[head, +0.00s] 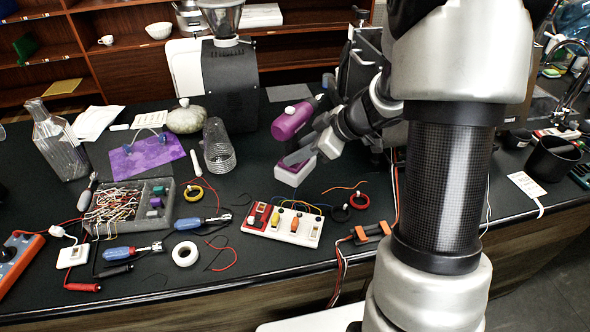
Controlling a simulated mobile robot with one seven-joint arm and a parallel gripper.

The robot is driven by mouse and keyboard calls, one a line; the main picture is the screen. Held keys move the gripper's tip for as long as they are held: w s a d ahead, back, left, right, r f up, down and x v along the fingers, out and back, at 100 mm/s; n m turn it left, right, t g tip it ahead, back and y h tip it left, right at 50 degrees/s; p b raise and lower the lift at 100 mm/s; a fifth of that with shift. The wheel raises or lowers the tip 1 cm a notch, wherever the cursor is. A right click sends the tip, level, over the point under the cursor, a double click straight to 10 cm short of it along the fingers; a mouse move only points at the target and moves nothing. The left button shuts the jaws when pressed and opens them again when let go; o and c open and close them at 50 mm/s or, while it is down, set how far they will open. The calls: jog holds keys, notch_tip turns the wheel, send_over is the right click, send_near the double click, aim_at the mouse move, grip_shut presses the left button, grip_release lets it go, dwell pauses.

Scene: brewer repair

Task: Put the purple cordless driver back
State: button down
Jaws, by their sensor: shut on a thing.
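The purple cordless driver (291,121) is upright in the middle of the head view, with its purple body at the top and a white and purple base (294,174) at the bottom. My gripper (301,150) reaches in from the right and is shut on the driver between body and base. The gripper hides most of the handle. I cannot tell whether the base touches the black counter or hangs just above it.
A terminal board (284,221) lies just in front of the driver. A glass jar (218,147) and a purple mat (147,157) are to the left. A grey parts tray (160,205) holds wires. A black grinder (228,82) stands behind. Loose cables lie around the front.

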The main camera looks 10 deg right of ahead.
aim_at(304, 175)
jog(key=shift+f+b, duration=1)
jog(key=shift+f, duration=3.2)
jog(key=shift+f, duration=0.1)
jog(key=c, duration=1.4)
grip_release()
jog(key=shift+s, duration=0.1)
jog(key=shift+c, duration=0.2)
